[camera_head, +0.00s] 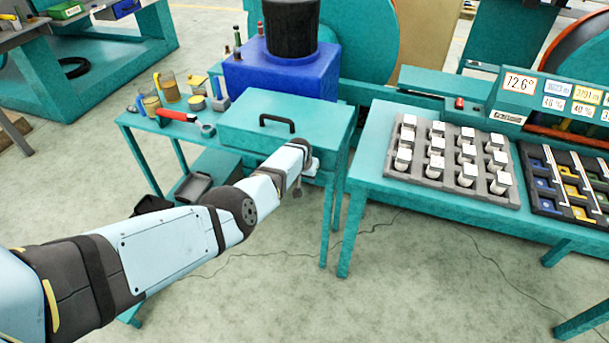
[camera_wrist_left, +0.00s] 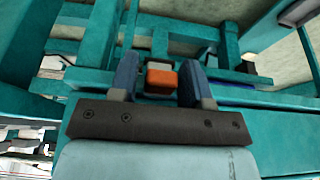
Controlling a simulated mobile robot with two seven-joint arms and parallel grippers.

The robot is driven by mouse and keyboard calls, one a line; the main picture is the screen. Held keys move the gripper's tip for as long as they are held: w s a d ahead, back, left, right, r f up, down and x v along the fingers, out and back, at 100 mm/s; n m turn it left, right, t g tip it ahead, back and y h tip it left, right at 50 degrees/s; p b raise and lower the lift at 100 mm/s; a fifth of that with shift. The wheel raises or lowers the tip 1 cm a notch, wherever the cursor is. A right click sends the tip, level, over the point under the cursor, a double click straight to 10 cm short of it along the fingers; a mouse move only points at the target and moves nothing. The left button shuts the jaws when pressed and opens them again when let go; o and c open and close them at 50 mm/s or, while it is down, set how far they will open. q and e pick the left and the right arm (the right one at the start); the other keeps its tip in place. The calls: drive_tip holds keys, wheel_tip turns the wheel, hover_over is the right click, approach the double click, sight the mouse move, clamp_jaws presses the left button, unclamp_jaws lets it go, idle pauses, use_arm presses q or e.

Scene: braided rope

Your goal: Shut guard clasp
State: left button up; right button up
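My left gripper (camera_head: 308,166) is at the front right side of a teal box-like cover (camera_head: 262,118) with a black handle (camera_head: 277,121). The arm hides most of its fingers in the head view. In the left wrist view, the gripper (camera_wrist_left: 159,64) has its two blue fingers apart, one on each side of a small orange block (camera_wrist_left: 161,78), which looks like the clasp. The block appears close to the right finger, with a gap at the left one; contact cannot be told. The cover looks lowered in the head view. My right gripper is not in view.
A blue block (camera_head: 275,72) with a black cylinder stands behind the cover. A grey tray of white-topped pieces (camera_head: 455,192) lies on the right table. Floor (camera_head: 430,270) in front is mostly clear, with thin cables.

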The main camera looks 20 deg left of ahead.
use_arm(q)
drive_tip(key=shift+o, duration=0.7)
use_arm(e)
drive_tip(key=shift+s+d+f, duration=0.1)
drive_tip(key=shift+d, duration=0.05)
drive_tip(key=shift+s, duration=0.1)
use_arm(q)
drive_tip(key=p+v, duration=0.7)
drive_tip(key=v, duration=0.6)
drive_tip(key=shift+r, duration=0.35)
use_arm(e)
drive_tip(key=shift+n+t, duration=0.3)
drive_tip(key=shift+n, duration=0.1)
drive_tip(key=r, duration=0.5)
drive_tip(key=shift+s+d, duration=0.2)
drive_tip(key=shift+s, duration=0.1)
use_arm(q)
drive_tip(key=shift+s, duration=0.15)
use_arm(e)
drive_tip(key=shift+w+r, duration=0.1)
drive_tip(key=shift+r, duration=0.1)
use_arm(q)
drive_tip(key=shift+f, duration=0.1)
